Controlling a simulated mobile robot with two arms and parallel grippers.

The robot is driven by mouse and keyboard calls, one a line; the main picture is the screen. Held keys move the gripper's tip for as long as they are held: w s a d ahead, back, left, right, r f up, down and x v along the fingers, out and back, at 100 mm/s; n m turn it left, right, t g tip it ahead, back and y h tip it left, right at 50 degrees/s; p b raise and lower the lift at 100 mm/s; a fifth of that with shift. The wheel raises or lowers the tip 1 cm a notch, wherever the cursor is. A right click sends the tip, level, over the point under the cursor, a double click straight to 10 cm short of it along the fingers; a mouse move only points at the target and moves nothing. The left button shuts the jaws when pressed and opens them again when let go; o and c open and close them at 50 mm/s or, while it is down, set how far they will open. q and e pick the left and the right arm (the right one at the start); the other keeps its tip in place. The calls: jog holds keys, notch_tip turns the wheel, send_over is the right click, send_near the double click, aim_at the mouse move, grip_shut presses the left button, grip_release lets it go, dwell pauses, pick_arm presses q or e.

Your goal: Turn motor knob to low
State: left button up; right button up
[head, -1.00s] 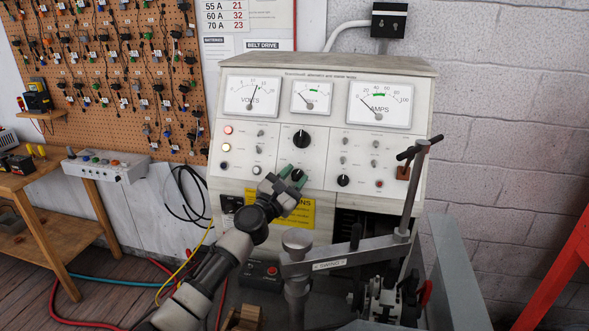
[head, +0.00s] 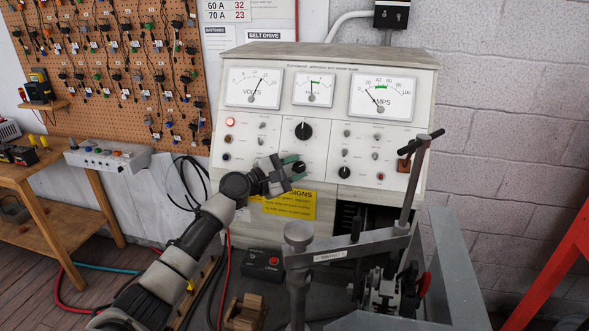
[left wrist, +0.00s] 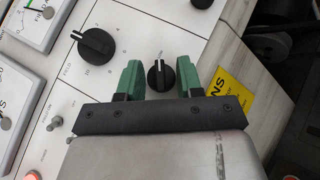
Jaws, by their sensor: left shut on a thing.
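The motor knob (head: 299,167), as I take it, is the small black knob low in the middle of the tester's white panel; its label is not readable. My left gripper (head: 294,168) is at this knob, coming from the lower left, and partly covers it. In the left wrist view the knob (left wrist: 160,75) sits between the two green fingers of the left gripper (left wrist: 160,78), which is shut on it. A white pointer line on the knob points toward the top of that picture. My right gripper is not in view.
A larger black knob (head: 304,131) sits just above, and another black knob (head: 344,172) to the right. Small switches surround them. A yellow instruction label (head: 289,204) is below. A metal clamp arm with a T-handle (head: 421,142) stands in front at the right.

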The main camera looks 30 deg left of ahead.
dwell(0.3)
pick_arm(q)
jog(key=o, duration=0.9)
jog(key=shift+o, duration=0.2)
jog(key=shift+s+a+f, duration=0.1)
jog(key=shift+s+a, duration=0.05)
jog(key=shift+s, duration=0.15)
jog(key=b+v, duration=0.3)
jog(key=v, duration=0.7)
jog(key=shift+s, duration=0.1)
